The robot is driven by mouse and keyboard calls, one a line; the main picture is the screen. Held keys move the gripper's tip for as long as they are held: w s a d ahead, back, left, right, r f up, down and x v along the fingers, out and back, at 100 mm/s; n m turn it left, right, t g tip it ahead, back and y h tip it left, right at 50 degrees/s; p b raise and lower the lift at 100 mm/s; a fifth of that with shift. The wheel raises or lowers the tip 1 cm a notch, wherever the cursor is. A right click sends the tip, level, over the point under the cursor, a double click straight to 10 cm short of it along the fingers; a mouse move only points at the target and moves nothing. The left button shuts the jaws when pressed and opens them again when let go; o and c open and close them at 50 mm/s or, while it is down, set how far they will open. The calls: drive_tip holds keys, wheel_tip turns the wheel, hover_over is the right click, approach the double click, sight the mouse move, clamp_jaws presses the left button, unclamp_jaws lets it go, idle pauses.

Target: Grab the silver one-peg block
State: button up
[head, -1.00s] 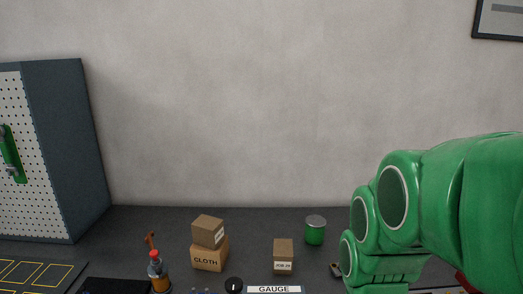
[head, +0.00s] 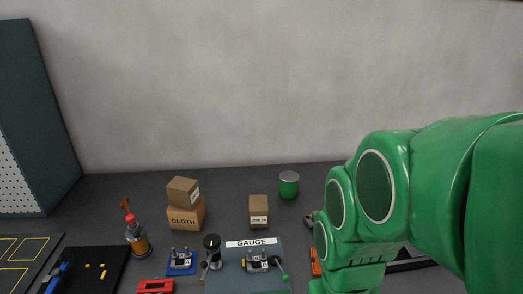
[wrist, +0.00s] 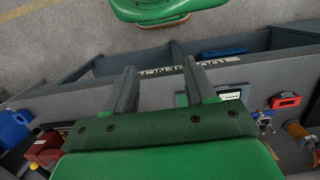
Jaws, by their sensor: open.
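Two small silver blocks show in the head view. One silver block (head: 181,257) sits on a blue base (head: 180,270). Another silver block (head: 257,262) is on the grey gauge mat (head: 221,281). Both are too small to count their pegs. In the wrist view, my gripper (wrist: 159,68) is open, with nothing between its two fingers. It points over the bench front, apart from both blocks. A small silver and blue item (wrist: 264,121) shows at the right of the wrist view. My green arm hides the bench's right side in the head view.
A black dial stand (head: 212,250) stands between the silver blocks. A red item (head: 155,286) lies in front. An orange bottle (head: 137,238), cardboard boxes (head: 185,217) and a green can (head: 289,186) stand around. A black tray (head: 104,262) is at left.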

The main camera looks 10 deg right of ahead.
drive_tip(key=w+n+t+h, duration=0.5)
drive_tip(key=w+n, duration=0.4)
drive_tip(key=w, duration=2.4)
drive_tip(key=n+g+h, duration=0.2)
drive_tip(key=n+h, duration=0.3)
drive_tip(key=n, duration=0.1)
approach(314, 214)
drive_tip(key=s+d+r, duration=0.2)
drive_tip(key=s+r, duration=0.2)
drive_tip(key=s, duration=0.1)
drive_tip(key=w+f+n+h, duration=0.1)
drive_tip(key=f, duration=0.1)
drive_tip(key=w+f+n+t+h, duration=0.1)
drive_tip(key=w+f+n, duration=0.1)
drive_tip(key=f, duration=0.1)
drive_tip(key=w+f+n+h, duration=0.1)
drive_tip(key=f+n, duration=0.1)
drive_tip(key=shift+w+a+f+t, duration=0.15)
drive_tip(key=shift+w+t, duration=0.15)
drive_tip(key=shift+x, duration=3.95)
drive_tip(key=shift+w+a+f, duration=0.1)
drive_tip(key=shift+f, duration=0.05)
drive_tip(key=shift+c, duration=0.4)
clamp_jaws()
